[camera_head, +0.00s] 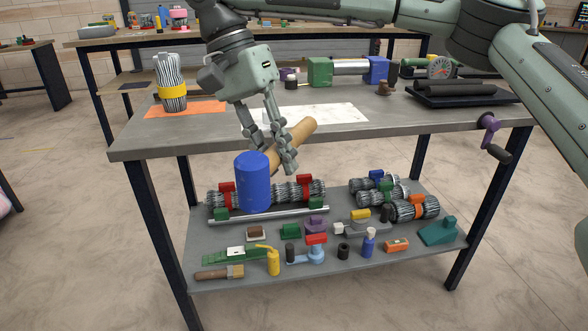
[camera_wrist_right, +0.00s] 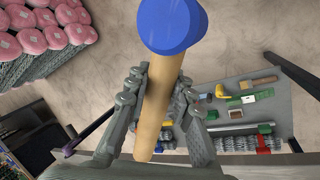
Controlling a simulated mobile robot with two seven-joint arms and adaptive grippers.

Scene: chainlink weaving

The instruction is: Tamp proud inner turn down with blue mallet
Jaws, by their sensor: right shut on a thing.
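My right gripper (camera_head: 271,150) is shut on the wooden handle (camera_head: 299,138) of the blue mallet (camera_head: 253,182). The mallet's head hangs below the fingers, in front of the bench's front edge, with the handle slanting up to the right. In the right wrist view, the handle lies between the two fingers and the blue head (camera_wrist_right: 172,24) is at the top. A wire bundle with a yellow band (camera_head: 172,84) stands upright at the left of the bench. I cannot make out a proud inner turn. My left gripper is not in view.
The grey workbench (camera_head: 190,143) carries an orange mat (camera_head: 186,109), a white sheet (camera_head: 330,115), a green-and-blue roller fixture (camera_head: 348,68) and a dark tray (camera_head: 462,95). A purple crank (camera_head: 488,124) juts out at the front right. The lower shelf (camera_head: 215,285) holds wire rolls and several tools.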

